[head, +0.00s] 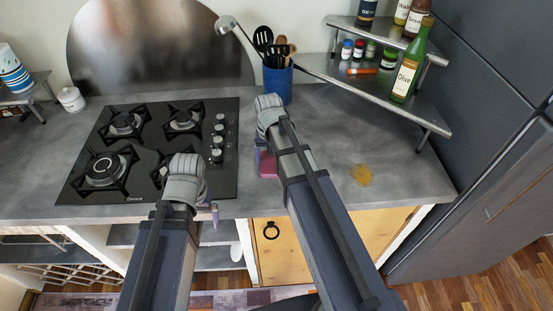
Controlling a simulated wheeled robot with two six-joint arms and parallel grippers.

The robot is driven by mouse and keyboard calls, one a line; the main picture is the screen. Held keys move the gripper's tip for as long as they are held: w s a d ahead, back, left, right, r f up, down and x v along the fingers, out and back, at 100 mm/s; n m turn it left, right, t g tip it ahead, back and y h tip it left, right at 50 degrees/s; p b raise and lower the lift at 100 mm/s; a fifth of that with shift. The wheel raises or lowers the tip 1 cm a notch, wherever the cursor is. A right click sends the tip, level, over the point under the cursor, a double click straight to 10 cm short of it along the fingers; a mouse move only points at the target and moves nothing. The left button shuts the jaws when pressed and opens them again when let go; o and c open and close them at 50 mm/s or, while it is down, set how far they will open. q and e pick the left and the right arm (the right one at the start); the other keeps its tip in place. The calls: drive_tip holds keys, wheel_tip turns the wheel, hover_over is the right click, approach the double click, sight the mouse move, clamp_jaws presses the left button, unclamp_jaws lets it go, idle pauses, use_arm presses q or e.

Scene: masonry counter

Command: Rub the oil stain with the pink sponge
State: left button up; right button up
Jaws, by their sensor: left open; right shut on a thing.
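The oil stain (361,175) is an orange-brown patch on the grey counter, right of my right arm. The pink sponge (268,166) is at the counter right of the stove, partly hidden behind my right arm. My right gripper (259,155) is shut on the sponge, its fingers mostly hidden by its own wrist. The sponge is left of the stain and apart from it. I cannot tell whether it touches the counter. My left gripper (212,212) is open near the counter's front edge, in front of the stove, and appears empty.
A black gas stove (140,185) fills the left counter. A blue utensil holder (278,84) stands behind my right gripper. A metal corner shelf (400,98) holds an olive oil bottle (409,70) and several jars behind the stain. The counter around the stain is clear.

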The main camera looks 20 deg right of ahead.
drive_tip(key=shift+w+a, duration=0.15)
drive_tip(key=shift+a, duration=0.45)
drive_tip(key=shift+w+r+p, duration=0.1)
drive_tip(key=shift+r+p, duration=0.3)
drive_tip(key=shift+p, duration=0.1)
wheel_tip(320, 180, up, 5)
drive_tip(key=p, duration=0.5)
drive_tip(key=shift+d, duration=0.1)
wheel_tip(320, 180, up, 3)
drive_tip(key=p, duration=0.3)
drive_tip(key=shift+r, duration=0.1)
